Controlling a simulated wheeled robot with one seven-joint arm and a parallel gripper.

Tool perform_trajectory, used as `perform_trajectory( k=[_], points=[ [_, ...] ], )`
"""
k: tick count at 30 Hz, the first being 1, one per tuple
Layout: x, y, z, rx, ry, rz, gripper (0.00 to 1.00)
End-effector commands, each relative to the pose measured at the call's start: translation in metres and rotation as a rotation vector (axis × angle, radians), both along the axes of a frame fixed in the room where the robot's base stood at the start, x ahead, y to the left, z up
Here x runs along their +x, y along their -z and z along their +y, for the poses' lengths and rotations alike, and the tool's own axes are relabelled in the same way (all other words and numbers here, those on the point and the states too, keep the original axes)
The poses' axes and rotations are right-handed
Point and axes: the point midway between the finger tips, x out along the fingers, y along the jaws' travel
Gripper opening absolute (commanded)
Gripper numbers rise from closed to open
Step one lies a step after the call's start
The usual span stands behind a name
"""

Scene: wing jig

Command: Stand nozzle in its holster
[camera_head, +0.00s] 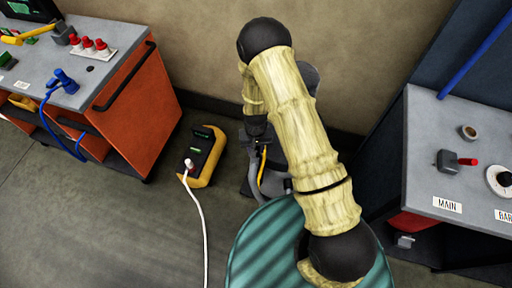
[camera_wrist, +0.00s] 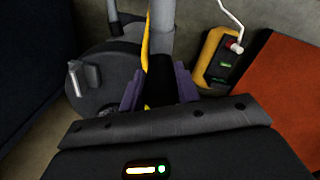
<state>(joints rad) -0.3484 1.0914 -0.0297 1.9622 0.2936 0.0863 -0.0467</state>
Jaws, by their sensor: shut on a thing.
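In the wrist view, my gripper (camera_wrist: 158,90) has its two purple-grey fingers closed on a dark, narrow piece (camera_wrist: 160,68), which I take to be the nozzle. A yellow strip or hose (camera_wrist: 146,35) runs along it. Just beyond stands a grey upright post or tube (camera_wrist: 161,30), beside a round dark-grey body with a lever (camera_wrist: 100,82). In the head view my arm covers most of this spot; only a yellow strip (camera_head: 262,163) and grey tubes show. I cannot make out the holster, nor whether the nozzle touches it.
A yellow and black box (camera_head: 205,155) with a white cable stands on the floor to the left. An orange cabinet (camera_head: 150,110) with a grey top is farther left. A grey bench (camera_head: 425,150) is at right. A green ribbed round top (camera_head: 260,250) is in front.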

Motion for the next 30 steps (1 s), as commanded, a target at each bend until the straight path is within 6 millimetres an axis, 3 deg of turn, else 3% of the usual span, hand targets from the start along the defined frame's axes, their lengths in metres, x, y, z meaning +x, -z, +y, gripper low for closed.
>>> perform_trajectory(
  k=[30],
  points=[
    [0.000,0.025,0.000,0.000,0.000,-0.001,0.04]
  ],
)
